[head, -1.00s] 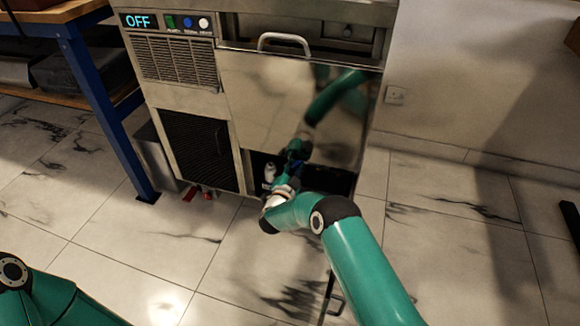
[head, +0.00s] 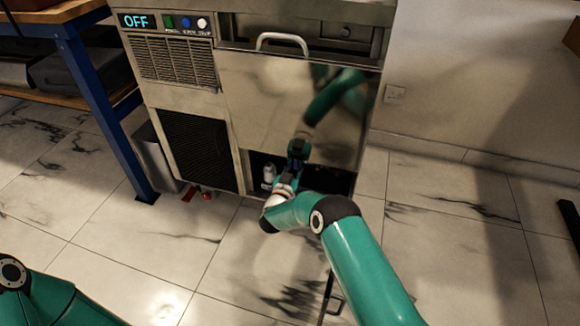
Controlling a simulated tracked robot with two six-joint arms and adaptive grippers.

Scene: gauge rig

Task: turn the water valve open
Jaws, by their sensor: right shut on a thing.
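My right gripper (head: 293,168) is at the dark open compartment low in the steel machine, below its shiny panel. It is shut on a small blue part, which looks like the water valve's handle (head: 294,163). The gripper and wrist hide most of the valve, so its exact angle cannot be told. My left gripper is out of view; only part of my left arm shows at the lower left.
A pale canister (head: 269,175) stands in the compartment left of my gripper. Red-handled fittings (head: 206,194) sit near the floor at the machine's base. A blue-legged bench (head: 105,105) stands left; the tiled floor in front is mostly clear.

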